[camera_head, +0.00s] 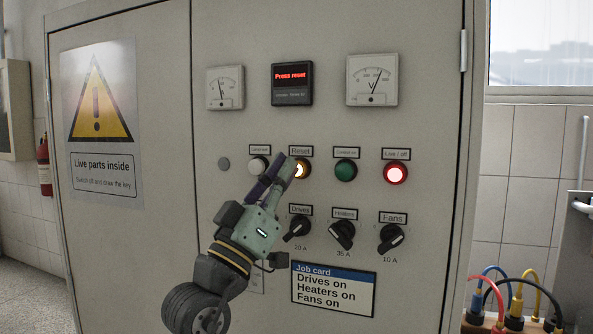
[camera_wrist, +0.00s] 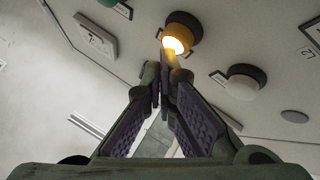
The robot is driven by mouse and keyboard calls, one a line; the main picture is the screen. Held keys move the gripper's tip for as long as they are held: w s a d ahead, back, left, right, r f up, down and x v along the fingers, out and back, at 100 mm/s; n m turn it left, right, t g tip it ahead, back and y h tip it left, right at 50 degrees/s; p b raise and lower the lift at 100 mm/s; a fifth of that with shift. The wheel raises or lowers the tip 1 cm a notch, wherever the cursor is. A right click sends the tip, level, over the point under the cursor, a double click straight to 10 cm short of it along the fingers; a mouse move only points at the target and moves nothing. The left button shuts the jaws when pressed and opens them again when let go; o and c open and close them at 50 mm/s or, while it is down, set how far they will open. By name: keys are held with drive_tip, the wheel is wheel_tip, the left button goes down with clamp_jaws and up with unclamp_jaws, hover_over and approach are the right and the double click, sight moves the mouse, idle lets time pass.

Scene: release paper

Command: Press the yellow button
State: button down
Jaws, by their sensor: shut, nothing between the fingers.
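The yellow button (camera_head: 301,170) is on the cabinet's panel under the label "Reset". It glows, and my gripper hides its left part in the head view. In the wrist view the lit yellow button (camera_wrist: 177,42) shows just beyond my fingertips. My gripper (camera_head: 285,167) is shut and empty, pointing up at the button; its fingers also show in the wrist view (camera_wrist: 166,80). The fingertips overlap the button's edge in both views. I cannot tell whether they touch it.
A white button (camera_head: 257,165) is left of it, a green button (camera_head: 346,170) and a lit red button (camera_head: 395,173) right. Below are three black knobs, including Drives (camera_head: 296,228), and a job card (camera_head: 333,289). A display (camera_head: 291,83) reads "Press reset".

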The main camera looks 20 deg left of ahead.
drive_tip(key=shift+w, duration=0.5)
idle(0.5)
drive_tip(key=shift+s, duration=0.9)
drive_tip(key=shift+s, duration=0.15)
drive_tip(key=s+b, duration=0.1)
drive_tip(key=s, duration=0.3)
drive_tip(key=shift+s, duration=0.4)
drive_tip(key=shift+a, duration=0.1)
